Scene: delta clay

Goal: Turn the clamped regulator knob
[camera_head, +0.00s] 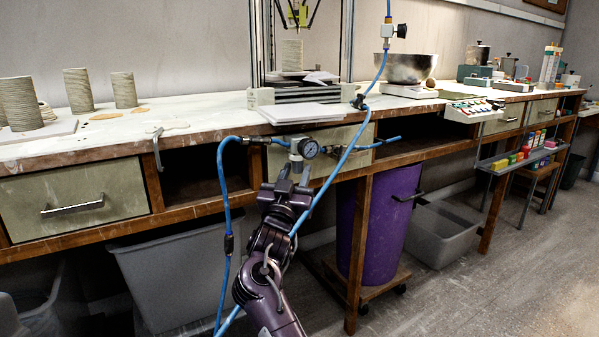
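The regulator (297,147) is fixed at the front edge of the bench, with a round pressure gauge (309,149) on its right side and blue hose fittings on both sides. Its knob (296,164) points down below the body and is small in the view. My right gripper (295,173) comes up from below. Its two fingers stand apart, with tips close under and beside the knob; contact cannot be made out. My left gripper is not in view.
A blue hose (227,195) hangs left of my arm, and another (340,165) crosses close by on the right. A drawer (76,206), a purple bin (377,225) and a grey tub (165,282) surround the space below. A clay printer base (300,94) stands above on the bench.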

